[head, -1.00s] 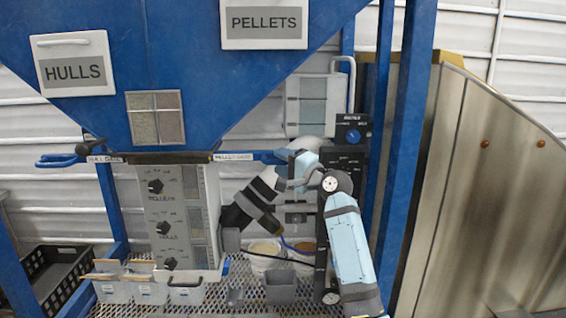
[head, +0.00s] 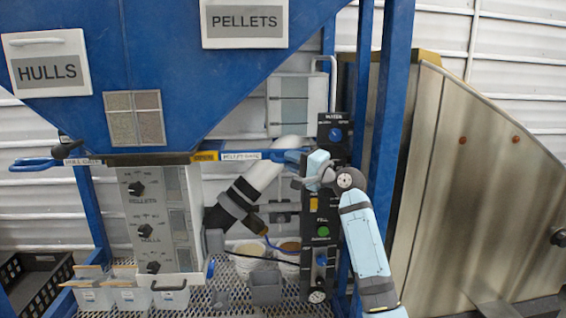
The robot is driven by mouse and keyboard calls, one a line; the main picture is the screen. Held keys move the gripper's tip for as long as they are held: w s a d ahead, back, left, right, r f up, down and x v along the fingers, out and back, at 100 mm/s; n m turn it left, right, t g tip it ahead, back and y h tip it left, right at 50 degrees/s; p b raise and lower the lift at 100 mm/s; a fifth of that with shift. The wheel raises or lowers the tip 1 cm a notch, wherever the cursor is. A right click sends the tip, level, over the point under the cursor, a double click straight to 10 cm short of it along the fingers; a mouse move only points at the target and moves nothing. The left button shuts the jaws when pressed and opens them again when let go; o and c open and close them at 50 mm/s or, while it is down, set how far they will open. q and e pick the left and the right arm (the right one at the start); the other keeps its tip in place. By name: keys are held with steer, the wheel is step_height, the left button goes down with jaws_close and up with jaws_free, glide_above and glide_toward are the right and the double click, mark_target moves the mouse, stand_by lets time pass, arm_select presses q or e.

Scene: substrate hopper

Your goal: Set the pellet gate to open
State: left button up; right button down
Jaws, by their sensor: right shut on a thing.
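The pellet gate (head: 241,156) is a flat slide under the right side of the blue hopper (head: 190,60), with a white label and a blue handle (head: 276,155) at its right end. A yellow-orange marked stretch (head: 205,156) shows between the hopper outlet and the label; its lettering is too small to read. My right gripper (head: 306,168) is shut on the blue handle, its fingers partly hidden by the gripper body. My left gripper is not in view.
The hull gate (head: 78,161) has its blue handle at left. A knob panel (head: 160,220) stands below the outlet. A black control column (head: 322,225) is close beside my right arm. White bins (head: 130,297) and a grey cup (head: 266,288) sit on the mesh shelf.

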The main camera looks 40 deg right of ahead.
steer(key=shift+d, duration=0.1)
steer(key=c, duration=1.1)
jaws_free()
steer(key=shift+s+d, duration=0.1)
steer(key=shift+d, duration=0.1)
steer(key=shift+s, duration=0.1)
steer(key=shift+s+f, duration=0.15)
steer(key=shift+s, duration=0.1)
steer(key=b+v, duration=0.3)
steer(key=v, duration=1)
steer(key=shift+s+d, duration=0.1)
